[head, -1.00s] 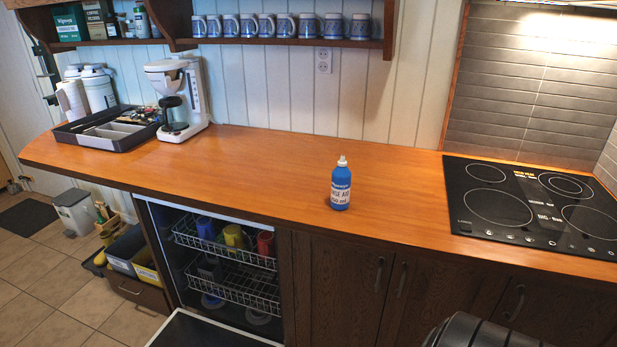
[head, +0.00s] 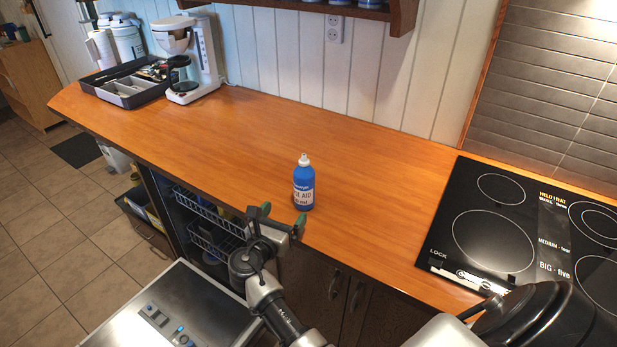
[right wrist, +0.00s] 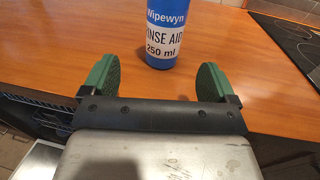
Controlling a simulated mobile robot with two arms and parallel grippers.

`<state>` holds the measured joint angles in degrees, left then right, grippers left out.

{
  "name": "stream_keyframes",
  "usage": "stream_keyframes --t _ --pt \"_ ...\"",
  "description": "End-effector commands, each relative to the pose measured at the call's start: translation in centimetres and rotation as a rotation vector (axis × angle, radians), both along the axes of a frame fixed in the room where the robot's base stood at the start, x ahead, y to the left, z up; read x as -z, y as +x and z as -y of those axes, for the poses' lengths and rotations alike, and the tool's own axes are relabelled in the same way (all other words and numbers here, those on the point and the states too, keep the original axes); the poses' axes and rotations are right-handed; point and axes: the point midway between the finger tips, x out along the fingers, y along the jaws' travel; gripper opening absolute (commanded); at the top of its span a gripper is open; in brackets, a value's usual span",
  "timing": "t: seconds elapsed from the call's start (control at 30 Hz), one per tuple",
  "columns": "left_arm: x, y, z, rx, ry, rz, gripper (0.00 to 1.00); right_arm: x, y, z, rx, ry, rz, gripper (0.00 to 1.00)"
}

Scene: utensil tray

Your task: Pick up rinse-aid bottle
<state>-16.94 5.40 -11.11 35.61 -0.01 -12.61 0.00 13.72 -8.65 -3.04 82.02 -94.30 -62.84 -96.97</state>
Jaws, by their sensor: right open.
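The blue rinse-aid bottle (head: 303,190) with a white cap stands upright on the wooden counter, near its front edge. Its label and lower part also show in the right wrist view (right wrist: 162,35); the top is cut off there. My right gripper (head: 283,212) is open and empty at the counter's front edge, just in front of the bottle. In the right wrist view its green fingers (right wrist: 159,75) are spread, with the bottle ahead, between their lines and not touching them. My left gripper is not in view.
A black cooktop (head: 490,225) lies to the right on the counter. A coffee maker (head: 190,55) and a grey utensil tray (head: 125,95) stand at the far left. An open dishwasher (head: 205,225) is below the counter. The counter around the bottle is clear.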

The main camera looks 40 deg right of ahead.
Motion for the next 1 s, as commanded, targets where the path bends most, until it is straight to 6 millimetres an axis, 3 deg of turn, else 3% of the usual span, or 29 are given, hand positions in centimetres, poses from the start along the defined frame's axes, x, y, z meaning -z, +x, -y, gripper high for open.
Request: stream_keyframes --t 0.27,0.5,0.83,1.0 --pt "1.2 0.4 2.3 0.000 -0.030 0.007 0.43 0.0 1.6 2.7 0.004 -0.006 0.001 0.88" --pt "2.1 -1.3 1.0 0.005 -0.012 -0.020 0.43 0.0 3.0 5.1 0.003 -0.005 0.000 0.88" --pt "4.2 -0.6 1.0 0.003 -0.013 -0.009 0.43 0.0 4.9 8.8 0.002 -0.005 0.000 0.88" --pt "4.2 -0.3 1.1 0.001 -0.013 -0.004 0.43 -0.2 5.3 9.4 0.000 -0.003 -0.002 0.88"
